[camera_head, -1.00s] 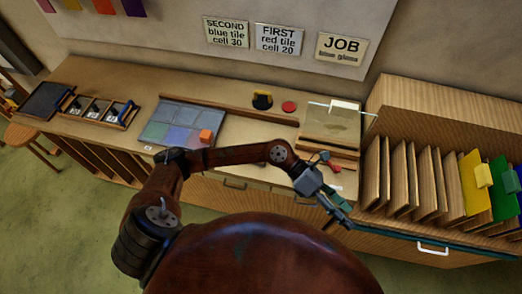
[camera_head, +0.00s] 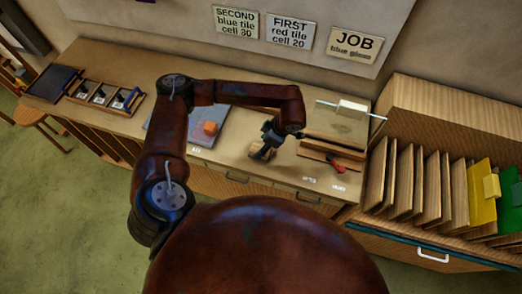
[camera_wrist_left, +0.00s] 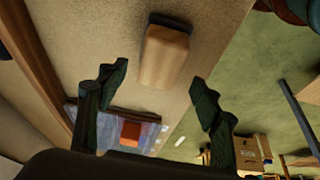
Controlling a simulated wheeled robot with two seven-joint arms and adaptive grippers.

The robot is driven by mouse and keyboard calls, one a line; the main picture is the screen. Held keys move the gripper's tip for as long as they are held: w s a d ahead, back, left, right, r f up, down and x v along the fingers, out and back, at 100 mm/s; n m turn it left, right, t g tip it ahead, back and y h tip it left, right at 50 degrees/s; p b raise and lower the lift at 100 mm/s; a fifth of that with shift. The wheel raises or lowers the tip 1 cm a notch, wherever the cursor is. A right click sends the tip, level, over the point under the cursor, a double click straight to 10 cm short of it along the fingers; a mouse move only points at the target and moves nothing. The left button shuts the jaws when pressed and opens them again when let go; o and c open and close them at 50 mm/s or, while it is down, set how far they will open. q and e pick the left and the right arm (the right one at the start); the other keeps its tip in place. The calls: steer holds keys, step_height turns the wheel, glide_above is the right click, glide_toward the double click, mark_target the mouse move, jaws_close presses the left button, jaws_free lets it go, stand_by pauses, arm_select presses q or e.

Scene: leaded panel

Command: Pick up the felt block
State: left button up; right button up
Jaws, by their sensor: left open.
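The felt block is a pale wooden block (camera_wrist_left: 166,55) with a dark layer along its far edge, lying on the bench in the left wrist view. My left gripper (camera_wrist_left: 158,82) is open, its two dark fingers spread apart with the block beyond and between them; nothing is held. In the head view the gripper (camera_head: 266,147) is low over the bench, close to the tan block (camera_head: 257,147), which it partly hides. I cannot tell whether they touch. My right gripper is not in view.
An orange block (camera_head: 210,128) sits on the tile panel (camera_head: 193,138), partly behind my arm. A tray (camera_head: 103,93) stands at left. At right are a board with a clear bar (camera_head: 340,122), a red-handled tool (camera_head: 337,166) and upright racks (camera_head: 410,180).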

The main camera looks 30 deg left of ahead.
mark_target(260, 148)
arm_select(q)
steer(key=x, duration=0.3)
steer(key=shift+w+d+f+p, duration=0.15)
steer(key=shift+d+f+p, duration=0.15)
steer(key=shift+a+f, duration=0.1)
steer(key=shift+f, duration=0.15)
steer(key=shift+c, duration=0.2)
steer(key=c, duration=1.2)
steer(key=shift+c, duration=0.2)
steer(key=shift+r, duration=0.1)
